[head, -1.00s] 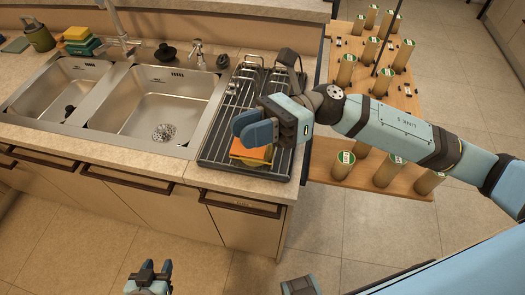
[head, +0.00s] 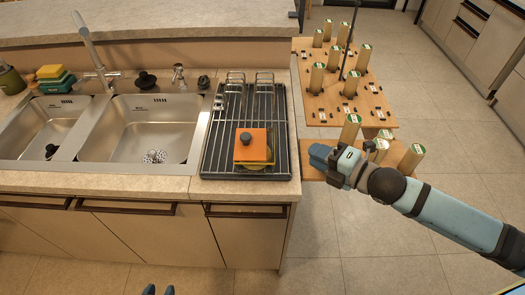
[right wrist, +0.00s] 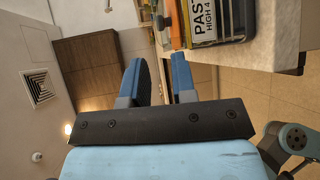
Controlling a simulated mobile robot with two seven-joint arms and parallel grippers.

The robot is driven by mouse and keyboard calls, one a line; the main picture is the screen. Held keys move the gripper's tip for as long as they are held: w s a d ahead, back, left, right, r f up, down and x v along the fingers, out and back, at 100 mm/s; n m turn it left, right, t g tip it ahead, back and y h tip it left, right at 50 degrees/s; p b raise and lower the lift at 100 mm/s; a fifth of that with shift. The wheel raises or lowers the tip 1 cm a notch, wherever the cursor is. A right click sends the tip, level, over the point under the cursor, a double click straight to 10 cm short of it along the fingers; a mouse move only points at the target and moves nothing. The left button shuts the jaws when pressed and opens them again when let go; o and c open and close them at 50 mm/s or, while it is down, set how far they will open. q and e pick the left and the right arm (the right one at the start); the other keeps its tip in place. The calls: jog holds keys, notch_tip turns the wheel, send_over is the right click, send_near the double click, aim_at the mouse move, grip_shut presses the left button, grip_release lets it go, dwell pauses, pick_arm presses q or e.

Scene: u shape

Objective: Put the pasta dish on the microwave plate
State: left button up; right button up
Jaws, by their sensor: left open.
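An orange, flat-topped package with a yellowish edge (head: 251,146), which may be the pasta dish, lies on the front part of the black drying rack. The right wrist view shows a label reading "PAS…" (right wrist: 203,16) at its top edge, and I cannot tell whether it belongs to the same package. My right gripper (head: 319,157) is right of the rack, apart from the package, with its blue fingers (right wrist: 160,80) open and empty. My left gripper (head: 158,290) is open and empty at the bottom edge, in front of the cabinets. I do not see the microwave plate.
The black drying rack (head: 219,140) stands at the right end of the counter, next to the double sink (head: 146,130). Several sponges (head: 54,84) lie at the far left. Wooden boards with several green-capped cylinders (head: 345,100) stand right of the counter. The floor in front is clear.

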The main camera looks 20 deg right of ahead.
aim_at(273, 136)
jog(key=x, duration=0.6)
jog(key=shift+w+a+p, duration=0.1)
jog(key=shift+w+p, duration=0.2)
jog(key=shift+p, duration=0.1)
jog(key=x, duration=0.2)
jog(key=p+x, duration=0.1)
jog(key=x, duration=0.2)
jog(key=shift+a, duration=0.4)
jog(key=shift+w+a+f, duration=0.1)
jog(key=shift+w+a, duration=0.2)
jog(key=shift+w, duration=0.05)
grip_shut()
